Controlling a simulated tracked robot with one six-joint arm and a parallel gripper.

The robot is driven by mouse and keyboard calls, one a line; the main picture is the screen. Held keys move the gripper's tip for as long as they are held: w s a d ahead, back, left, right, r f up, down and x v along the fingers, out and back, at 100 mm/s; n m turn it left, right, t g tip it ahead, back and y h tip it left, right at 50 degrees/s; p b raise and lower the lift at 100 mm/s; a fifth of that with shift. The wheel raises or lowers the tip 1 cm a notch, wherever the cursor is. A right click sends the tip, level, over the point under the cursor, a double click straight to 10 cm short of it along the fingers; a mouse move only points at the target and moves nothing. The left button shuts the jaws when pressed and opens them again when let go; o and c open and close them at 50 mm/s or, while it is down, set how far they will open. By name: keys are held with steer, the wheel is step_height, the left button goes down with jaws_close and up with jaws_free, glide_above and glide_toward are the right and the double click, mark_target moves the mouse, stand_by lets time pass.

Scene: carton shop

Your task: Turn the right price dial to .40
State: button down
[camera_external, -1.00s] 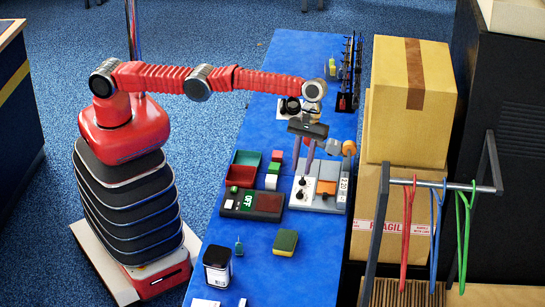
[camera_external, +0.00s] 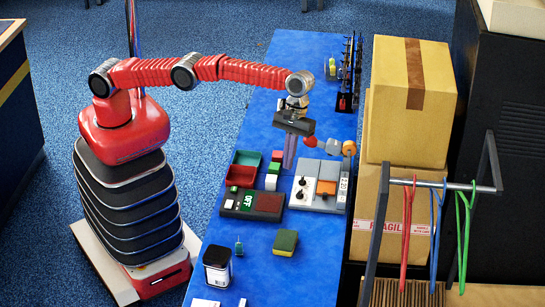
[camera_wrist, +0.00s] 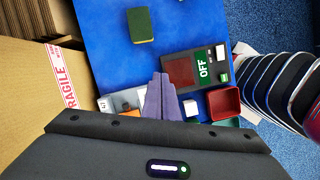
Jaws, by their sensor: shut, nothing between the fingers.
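A pale grey panel (camera_external: 329,201) lies on the blue table, with two black knobs (camera_external: 300,187) on its left part and an orange block (camera_external: 326,187) beside them. No dial setting is readable. My gripper (camera_external: 289,167) hangs pointing down just beyond the panel's upper left side. In the wrist view its two fingers (camera_wrist: 161,82) are together, with nothing visible between them. They cover part of the panel, whose pale edge (camera_wrist: 125,97) shows at their left. A white unit (camera_external: 288,103) farther back is mostly hidden behind my wrist. I cannot tell which knob is the right price dial.
An OFF switch box (camera_external: 236,213), red and green trays (camera_external: 243,174) and small blocks stand left of the panel. A sponge (camera_external: 285,242) and a jar (camera_external: 217,266) are nearer. Cartons (camera_external: 404,100) stand on the right.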

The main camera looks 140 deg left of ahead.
mark_target(300, 194)
steer(key=s+d+f+t+y, duration=0.1)
steer(key=s+d+f+y, duration=0.1)
steer(key=s+f+y, duration=0.7)
steer(key=shift+s+d+y, duration=0.35)
steer(key=shift+s+y, duration=0.15)
steer(key=shift+s, duration=0.25)
steer(key=shift+a, duration=0.1)
stand_by(0.5)
steer(key=x, duration=1)
steer(key=shift+w+a, duration=0.3)
steer(key=shift+w, duration=0.5)
steer(key=shift+w+a, duration=0.55)
steer(key=shift+w, duration=0.4)
steer(key=shift+a, duration=0.1)
